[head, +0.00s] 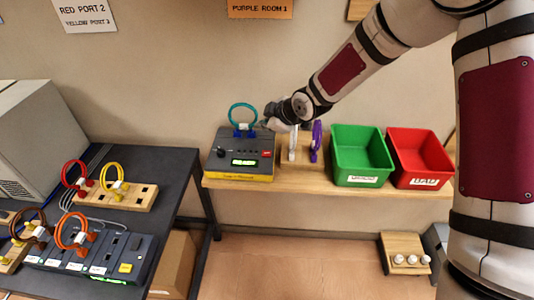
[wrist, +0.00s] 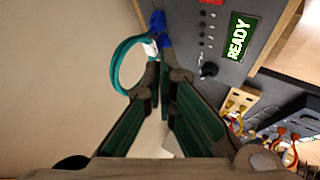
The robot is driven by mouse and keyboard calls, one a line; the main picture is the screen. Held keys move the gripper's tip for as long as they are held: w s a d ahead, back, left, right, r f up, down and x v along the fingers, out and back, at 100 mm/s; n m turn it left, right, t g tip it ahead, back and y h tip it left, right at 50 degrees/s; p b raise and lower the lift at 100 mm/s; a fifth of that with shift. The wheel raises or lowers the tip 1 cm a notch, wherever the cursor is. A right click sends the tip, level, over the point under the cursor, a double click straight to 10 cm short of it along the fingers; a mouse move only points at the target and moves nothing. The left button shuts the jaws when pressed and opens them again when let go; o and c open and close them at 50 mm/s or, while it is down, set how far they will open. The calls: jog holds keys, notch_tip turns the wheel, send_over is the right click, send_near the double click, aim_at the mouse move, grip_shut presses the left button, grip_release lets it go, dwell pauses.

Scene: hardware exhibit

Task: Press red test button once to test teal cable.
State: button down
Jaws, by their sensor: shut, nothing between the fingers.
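The teal cable (head: 242,106) stands as a loop on top of the grey tester (head: 226,150), its blue plugs (head: 243,133) at the tester's back. The loop also shows in the wrist view (wrist: 124,62). The red test button (head: 266,153) is at the right of the tester's face; in the wrist view only its edge (wrist: 211,2) shows at the top. The green display (wrist: 237,38) reads READY. My gripper (head: 267,124) is shut and empty, above the tester's back right corner. In the wrist view its fingertips (wrist: 166,74) appear close to the teal loop and blue plug; contact cannot be told.
Right of the tester, a wooden holder carries a white and a purple cable (head: 316,142). A green bin (head: 360,154) and a red BAD bin (head: 421,158) follow along the shelf. A dark table (head: 172,181) with cable boards stands left.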

aim_at(265, 155)
jog(key=shift+f+b, duration=0.8)
jog(key=shift+f, duration=3.35)
jog(key=shift+f, duration=0.4)
jog(key=shift+f, duration=0.45)
jog(key=shift+r, duration=0.9)
jog(key=shift+r+p, duration=0.5)
jog(key=shift+r, duration=2)
